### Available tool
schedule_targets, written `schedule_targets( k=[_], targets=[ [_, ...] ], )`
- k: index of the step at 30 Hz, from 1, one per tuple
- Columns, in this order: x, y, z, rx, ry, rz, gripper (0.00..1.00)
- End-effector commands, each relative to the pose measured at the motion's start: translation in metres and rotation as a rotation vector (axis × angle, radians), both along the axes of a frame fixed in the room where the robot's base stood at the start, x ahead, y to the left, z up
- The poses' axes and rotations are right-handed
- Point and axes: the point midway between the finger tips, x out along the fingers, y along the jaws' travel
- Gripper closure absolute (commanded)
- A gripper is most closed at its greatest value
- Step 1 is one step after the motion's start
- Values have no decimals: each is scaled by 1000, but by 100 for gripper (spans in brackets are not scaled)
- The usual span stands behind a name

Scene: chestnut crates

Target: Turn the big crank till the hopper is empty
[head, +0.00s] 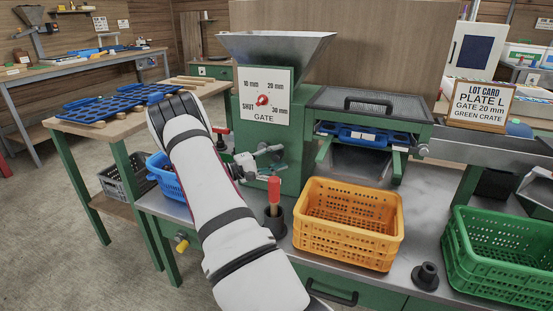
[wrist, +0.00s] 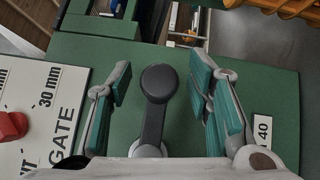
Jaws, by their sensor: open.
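The hopper (head: 277,45) is a grey metal funnel on top of the green machine (head: 292,150); its inside is hidden from this angle. In the wrist view a dark crank arm with a round knob (wrist: 158,84) stands out from the green machine face. My gripper (wrist: 162,88) is open, with one teal-padded finger on each side of the crank and a gap on both sides. In the head view my gripper (head: 260,163) is at the machine's front, below the gate dial (head: 264,80), and largely hides the crank.
The dial has a red knob (head: 262,100). An orange crate (head: 349,240) and a green crate (head: 505,268) stand to the right. A lot card (head: 479,104) reads PLATE L, gate 20 mm, green crate.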

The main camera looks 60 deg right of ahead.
Motion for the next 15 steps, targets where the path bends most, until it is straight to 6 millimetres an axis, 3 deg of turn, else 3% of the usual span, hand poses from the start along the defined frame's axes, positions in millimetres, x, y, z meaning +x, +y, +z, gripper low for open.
schedule_targets(
  k=[2,8,15],
  targets=[
    [0,0,0,0,0,0,56],
    [0,0,0,0,0,0,100],
    [0,0,0,0,-3,0,100]
  ],
)
